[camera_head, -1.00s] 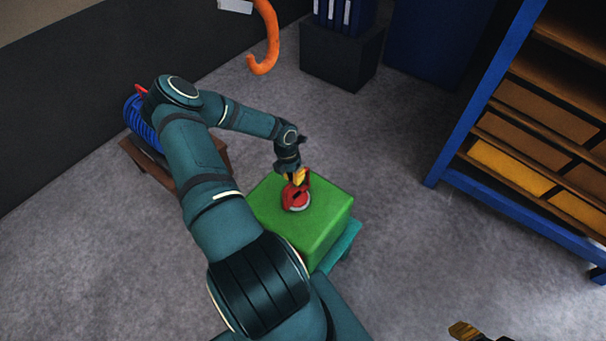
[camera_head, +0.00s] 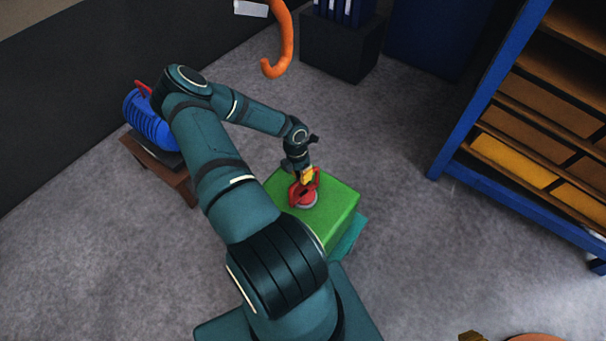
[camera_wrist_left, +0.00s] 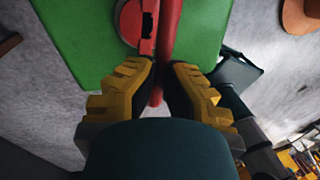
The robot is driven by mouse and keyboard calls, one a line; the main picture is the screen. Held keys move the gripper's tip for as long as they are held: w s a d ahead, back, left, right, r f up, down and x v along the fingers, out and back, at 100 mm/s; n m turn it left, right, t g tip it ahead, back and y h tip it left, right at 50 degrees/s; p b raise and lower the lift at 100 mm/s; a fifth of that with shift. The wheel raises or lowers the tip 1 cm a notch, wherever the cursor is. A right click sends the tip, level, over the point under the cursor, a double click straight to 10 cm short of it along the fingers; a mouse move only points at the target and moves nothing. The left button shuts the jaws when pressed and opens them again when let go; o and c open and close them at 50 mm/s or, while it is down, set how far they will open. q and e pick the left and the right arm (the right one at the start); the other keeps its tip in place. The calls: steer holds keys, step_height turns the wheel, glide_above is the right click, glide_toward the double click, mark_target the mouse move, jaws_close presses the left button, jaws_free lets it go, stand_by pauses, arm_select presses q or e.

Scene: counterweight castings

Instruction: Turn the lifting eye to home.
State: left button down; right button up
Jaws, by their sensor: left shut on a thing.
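The red lifting eye (camera_head: 303,194) stands on a pale round base on top of the green block (camera_head: 335,208). My left gripper (camera_head: 307,177) comes down on it from behind with yellow fingers. In the left wrist view the two fingers (camera_wrist_left: 160,88) are shut on the red bar of the lifting eye (camera_wrist_left: 167,30), one on each side. The red disc with a dark slot lies left of the bar there. My right gripper (camera_head: 471,337) shows only as a yellowish tip at the bottom edge, so its jaws cannot be judged.
The green block rests on a teal stand (camera_head: 349,240). A blue ribbed object (camera_head: 148,122) sits on a brown stand at left. An orange hook (camera_head: 284,45) hangs at the back. A blue-framed shelf (camera_head: 480,95) stands at right. Grey floor between is clear.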

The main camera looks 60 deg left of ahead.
arm_select(q)
steer(key=shift+d+f, duration=0.15)
steer(key=shift+d, duration=0.05)
steer(key=c, duration=1)
jaws_free()
steer(key=shift+o, duration=0.2)
steer(key=shift+a, duration=0.1)
steer(key=shift+a+r, duration=0.15)
steer(key=shift+r, duration=0.5)
step_height(320, 180, up, 11)
steer(key=a, duration=0.2)
steer(key=shift+s+f, duration=0.2)
steer(key=shift+s, duration=0.1)
